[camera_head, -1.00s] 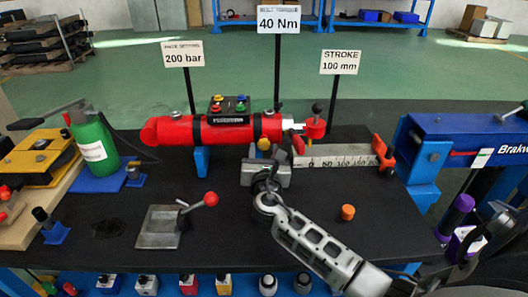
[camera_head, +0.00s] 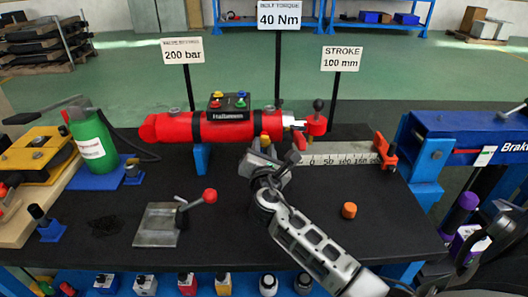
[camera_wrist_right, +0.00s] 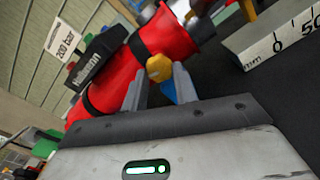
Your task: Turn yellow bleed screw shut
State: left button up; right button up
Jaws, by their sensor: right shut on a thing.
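The yellow bleed screw (camera_head: 265,139) sits at the underside of the red cylinder (camera_head: 215,126), near its right end. In the right wrist view the screw's faceted yellow head (camera_wrist_right: 159,67) shows between the two fingertips. My right gripper (camera_head: 264,153) is shut on it, with its body below and in front of the cylinder and tilted. In the right wrist view the gripper (camera_wrist_right: 160,84) hides the screw's lower part. My left gripper is in neither view.
A control box (camera_head: 229,105) with coloured buttons sits on the cylinder. A stroke scale (camera_head: 335,154) lies close to the right of my gripper. An orange knob (camera_head: 349,210) and a red-balled lever (camera_head: 209,196) stand on the black bench (camera_head: 215,235).

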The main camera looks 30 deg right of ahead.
jog(key=m+b, duration=0.2)
jog(key=m, duration=0.3)
jog(key=shift+a+f+m, duration=0.1)
jog(key=shift+m, duration=0.2)
jog(key=m+b, duration=0.1)
jog(key=m, duration=0.1)
jog(key=shift+m+b, duration=0.3)
jog(key=shift+m, duration=0.1)
jog(key=m+b, duration=0.2)
jog(key=m, duration=0.2)
jog(key=shift+m, duration=1.1)
pick_arm(q)
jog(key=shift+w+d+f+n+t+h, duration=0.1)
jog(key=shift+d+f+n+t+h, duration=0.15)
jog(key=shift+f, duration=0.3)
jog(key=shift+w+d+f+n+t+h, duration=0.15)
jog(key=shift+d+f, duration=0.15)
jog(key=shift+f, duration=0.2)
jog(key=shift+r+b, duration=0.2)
jog(key=shift+b, duration=0.1)
pick_arm(e)
jog(key=shift+r+m, duration=0.2)
jog(key=shift+m, duration=0.2)
jog(key=o, duration=0.9)
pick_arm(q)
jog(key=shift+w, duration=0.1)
pick_arm(e)
jog(key=shift+o, duration=0.4)
